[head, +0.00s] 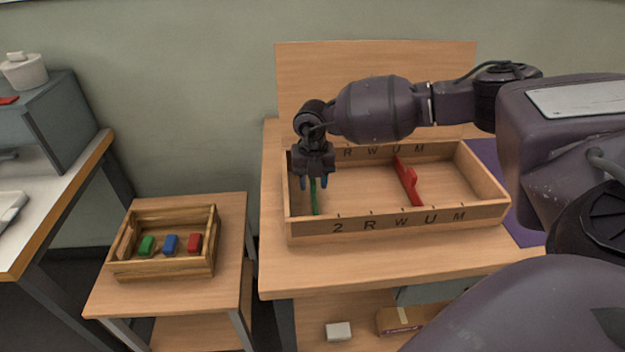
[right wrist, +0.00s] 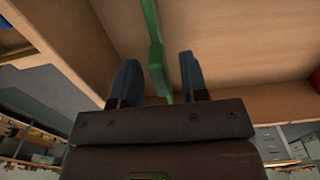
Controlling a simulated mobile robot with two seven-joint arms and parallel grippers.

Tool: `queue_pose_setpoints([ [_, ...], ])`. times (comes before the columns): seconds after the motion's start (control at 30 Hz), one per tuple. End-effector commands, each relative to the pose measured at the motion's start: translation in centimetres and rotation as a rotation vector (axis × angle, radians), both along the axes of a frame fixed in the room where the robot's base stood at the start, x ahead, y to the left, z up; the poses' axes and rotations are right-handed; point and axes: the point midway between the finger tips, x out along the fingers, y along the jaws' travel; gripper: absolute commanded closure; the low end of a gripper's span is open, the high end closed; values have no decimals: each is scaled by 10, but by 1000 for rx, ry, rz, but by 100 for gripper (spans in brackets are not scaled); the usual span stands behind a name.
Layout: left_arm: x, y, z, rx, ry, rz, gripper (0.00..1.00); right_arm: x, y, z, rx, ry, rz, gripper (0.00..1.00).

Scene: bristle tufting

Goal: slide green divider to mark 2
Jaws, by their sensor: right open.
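The green divider (head: 314,197) stands upright across the left part of the wooden box (head: 400,221), near its left wall. Its front end is close to the "2" on the front wall. It also shows in the right wrist view (right wrist: 153,45). My right gripper (head: 314,184) is above the divider with its fingers pointing down. In the right wrist view, its open fingers (right wrist: 159,82) are on either side of the divider, with a gap visible on the left. The gripper hides the divider's far part in the head view. My left gripper is not in view.
A red divider (head: 408,182) stands in the box, right of the middle. The box walls carry the marks 2, R, W, U, M. A small table at left holds a wooden tray (head: 165,269) with green, blue and red blocks. A purple mat (head: 487,151) lies at right.

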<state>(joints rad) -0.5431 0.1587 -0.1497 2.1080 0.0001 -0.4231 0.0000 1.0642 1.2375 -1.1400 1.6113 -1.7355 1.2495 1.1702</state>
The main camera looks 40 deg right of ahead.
Motion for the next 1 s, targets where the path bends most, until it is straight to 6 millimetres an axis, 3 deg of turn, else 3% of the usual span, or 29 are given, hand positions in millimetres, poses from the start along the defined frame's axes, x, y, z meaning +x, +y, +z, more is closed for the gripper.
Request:
queue_pose_setpoints([
  [0.1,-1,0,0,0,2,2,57,0,0,0,0,0,0,61],
  [0.37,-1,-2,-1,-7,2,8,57,0,0,0,0,0,0,100],
  [0.67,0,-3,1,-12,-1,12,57,-1,-2,1,0,0,0,100],
  [1.0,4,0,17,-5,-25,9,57,-20,-33,4,-2,-3,-2,100],
])
